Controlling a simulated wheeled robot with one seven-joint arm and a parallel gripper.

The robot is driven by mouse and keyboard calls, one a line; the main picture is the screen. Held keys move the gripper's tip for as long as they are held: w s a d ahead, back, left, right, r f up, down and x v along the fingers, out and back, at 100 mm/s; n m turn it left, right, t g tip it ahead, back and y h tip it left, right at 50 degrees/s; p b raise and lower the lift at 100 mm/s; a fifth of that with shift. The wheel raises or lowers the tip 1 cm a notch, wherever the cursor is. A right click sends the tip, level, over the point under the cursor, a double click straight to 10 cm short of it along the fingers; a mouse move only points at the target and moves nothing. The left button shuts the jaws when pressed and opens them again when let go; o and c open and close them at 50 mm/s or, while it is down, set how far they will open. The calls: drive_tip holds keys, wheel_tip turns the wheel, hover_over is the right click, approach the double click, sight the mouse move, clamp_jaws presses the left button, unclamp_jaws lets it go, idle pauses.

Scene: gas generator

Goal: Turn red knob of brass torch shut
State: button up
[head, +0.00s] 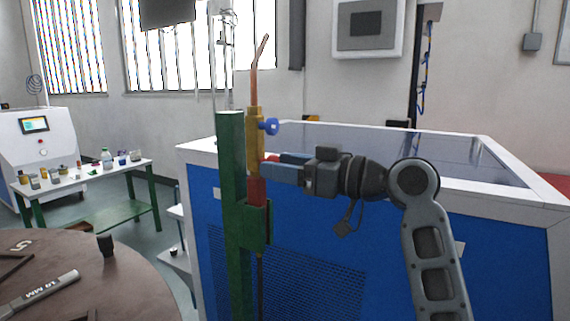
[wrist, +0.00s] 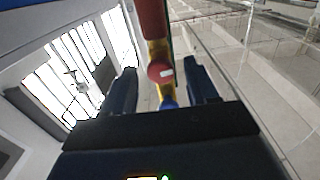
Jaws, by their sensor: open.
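The brass torch (head: 253,130) stands upright with a red handle (head: 257,192) and a thin copper tube rising from its top. It sits in a green holder (head: 258,225). Its blue knob (head: 270,126) points right, above my gripper. The red knob (head: 272,158) is lower and partly hidden by my gripper (head: 270,167). In the wrist view, the red knob (wrist: 160,72) shows between the two dark fingers of my open gripper, with a gap on each side. The blue knob (wrist: 167,98) shows just below it there, partly covered by the gripper body.
A green post (head: 231,180) stands directly left of the torch. A large blue and white machine (head: 400,270) fills the space behind my arm. A round brown table (head: 100,265) is at the front left, and a bench (head: 85,178) with small bottles stands farther back.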

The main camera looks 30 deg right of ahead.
drive_tip(key=shift+c, duration=0.4)
drive_tip(key=c, duration=1)
drive_tip(key=shift+o, duration=0.2)
drive_tip(key=shift+m+p, duration=0.35)
drive_tip(key=shift+m, duration=0.05)
drive_tip(key=m+p, duration=1)
drive_tip(key=m, duration=0.8)
drive_tip(key=shift+a+m, duration=0.1)
drive_tip(key=shift+m, duration=0.5)
